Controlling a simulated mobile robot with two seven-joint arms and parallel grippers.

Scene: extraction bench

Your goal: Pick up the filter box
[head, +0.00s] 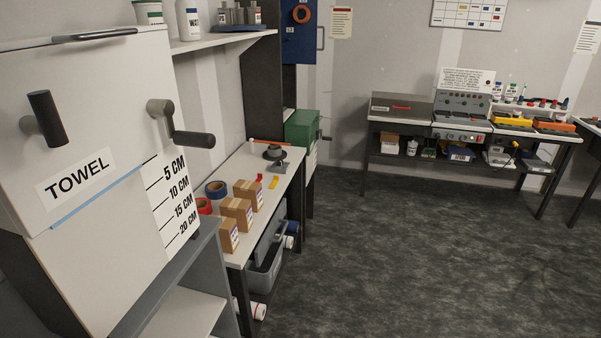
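Three small brown cardboard boxes stand in a row on the narrow white bench (262,217) left of centre in the head view. The nearest box (229,236) is by the bench's near end, the middle box (237,212) is just behind it, and the far box (249,193) is farther back. Each has a small white label, too small to read. I cannot tell which, if any, is the filter box. Neither of my grippers shows.
A white cabinet marked TOWEL (90,250) with dark handles fills the left foreground. Tape rolls (216,189) lie beside the boxes. A grey bin (265,275) sits under the bench. An equipment bench (400,118) stands at the back right. The dark floor (410,240) between is clear.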

